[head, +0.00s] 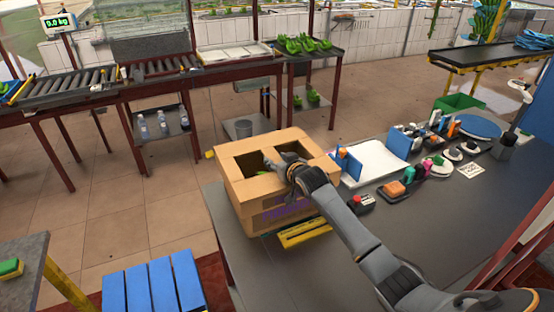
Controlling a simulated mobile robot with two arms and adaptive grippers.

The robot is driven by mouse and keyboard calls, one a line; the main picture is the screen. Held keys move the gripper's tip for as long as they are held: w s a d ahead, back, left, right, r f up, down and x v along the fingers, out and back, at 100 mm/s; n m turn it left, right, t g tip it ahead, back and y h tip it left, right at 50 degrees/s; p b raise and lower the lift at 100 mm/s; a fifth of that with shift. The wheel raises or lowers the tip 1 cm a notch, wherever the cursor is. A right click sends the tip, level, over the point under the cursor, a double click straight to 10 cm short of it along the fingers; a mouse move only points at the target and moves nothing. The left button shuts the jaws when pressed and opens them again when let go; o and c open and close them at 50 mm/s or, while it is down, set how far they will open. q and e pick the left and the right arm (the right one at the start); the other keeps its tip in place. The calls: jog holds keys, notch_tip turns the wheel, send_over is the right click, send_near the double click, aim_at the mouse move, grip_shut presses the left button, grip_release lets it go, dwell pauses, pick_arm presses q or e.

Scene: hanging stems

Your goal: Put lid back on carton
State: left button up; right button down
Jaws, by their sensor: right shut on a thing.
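The brown cardboard carton (247,211) stands at the left end of the dark table. Its cardboard lid (262,142) shows as a flat frame around a dark opening at the carton's top; I cannot tell whether it sits fully down. Something green shows inside the opening. My right gripper (283,163) reaches in from the lower right and is shut at the opening, apparently on the lid; its fingertips are partly hidden. My left gripper is not in view.
A white tray or sheet (375,162), a blue panel and several small tools lie right of the carton. A green bin (459,105) stands farther back. A roller conveyor (70,85) and green bananas (303,44) are behind. A blue slatted surface (152,288) is front left.

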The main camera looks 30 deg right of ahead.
jog(key=c, duration=0.7)
grip_release()
jog(key=shift+c, duration=0.2)
jog(key=shift+r, duration=0.25)
jog(key=shift+r+p, duration=0.4)
jog(key=shift+r, duration=0.15)
jog(key=b+v, duration=0.2)
jog(key=v, duration=1)
jog(key=shift+f, duration=0.2)
